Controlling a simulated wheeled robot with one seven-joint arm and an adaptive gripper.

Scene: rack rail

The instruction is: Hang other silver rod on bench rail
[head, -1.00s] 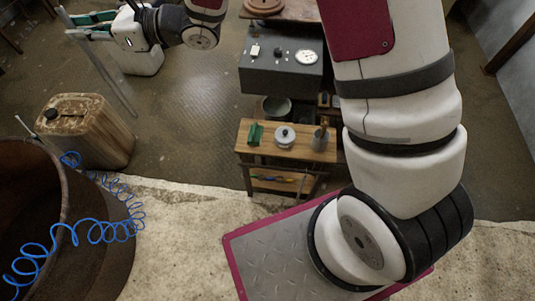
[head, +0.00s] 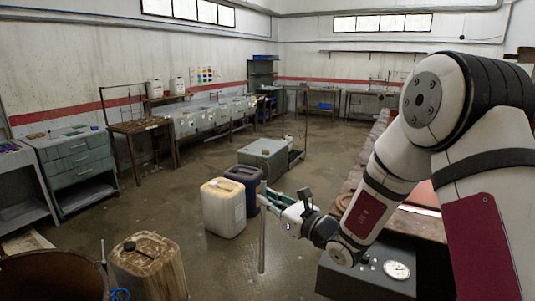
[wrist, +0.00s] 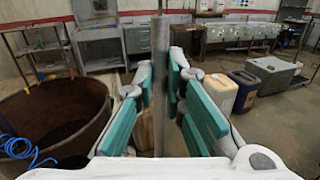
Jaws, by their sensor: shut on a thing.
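My gripper (head: 266,199) is in the middle of the head view, held out over the floor. It is shut on a slim silver rod (head: 262,244), which hangs upright and reaches well below the fingers. In the wrist view the rod (wrist: 160,75) stands upright between the teal finger pads (wrist: 160,105); its upper end runs to the top of the picture. A brown bench (head: 140,127) with thin upright posts stands far off at the left. I cannot tell for sure which rail is the bench rail.
A white jerrycan (head: 223,208) and a dark blue one (head: 244,180) stand behind the gripper. A wooden-looking can (head: 148,268) and a rusty drum (head: 50,278) are at the lower left. A grey gauge box (head: 365,280) is at the lower right. Open floor (head: 150,205) lies to the left.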

